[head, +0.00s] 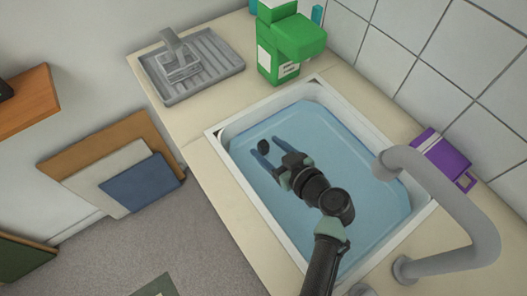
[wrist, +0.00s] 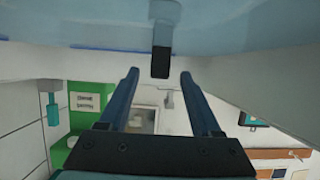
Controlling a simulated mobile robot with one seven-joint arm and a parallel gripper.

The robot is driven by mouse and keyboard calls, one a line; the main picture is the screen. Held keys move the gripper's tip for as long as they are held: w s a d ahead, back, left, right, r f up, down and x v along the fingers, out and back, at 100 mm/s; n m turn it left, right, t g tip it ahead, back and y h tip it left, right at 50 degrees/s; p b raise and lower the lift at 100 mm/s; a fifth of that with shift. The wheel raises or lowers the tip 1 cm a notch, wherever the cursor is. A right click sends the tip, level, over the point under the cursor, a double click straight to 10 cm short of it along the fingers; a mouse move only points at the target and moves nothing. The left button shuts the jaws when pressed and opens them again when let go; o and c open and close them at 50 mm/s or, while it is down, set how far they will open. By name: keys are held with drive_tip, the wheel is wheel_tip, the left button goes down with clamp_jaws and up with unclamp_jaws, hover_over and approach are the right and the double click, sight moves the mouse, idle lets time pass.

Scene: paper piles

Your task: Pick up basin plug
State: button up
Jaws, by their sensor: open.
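The basin plug (head: 263,146) is a small black piece in the blue water of the white basin (head: 226,140). It lies near the basin's left end in the head view. My gripper (head: 267,151) reaches over the basin with its two blue fingers apart, and the plug shows near the gap between their tips. In the wrist view the dark plug (wrist: 160,62) appears upright just beyond the open fingertips (wrist: 158,77), about midway between them. I cannot tell whether either finger touches it.
A grey curved tap (head: 440,185) arches over the basin's right side. A purple box (head: 443,160) stands behind the basin. The basin walls surround my gripper.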

sight(261, 142)
drive_tip(key=b+x, duration=0.2)
drive_tip(key=x, duration=0.4)
drive_tip(key=shift+d, duration=0.1)
clamp_jaws()
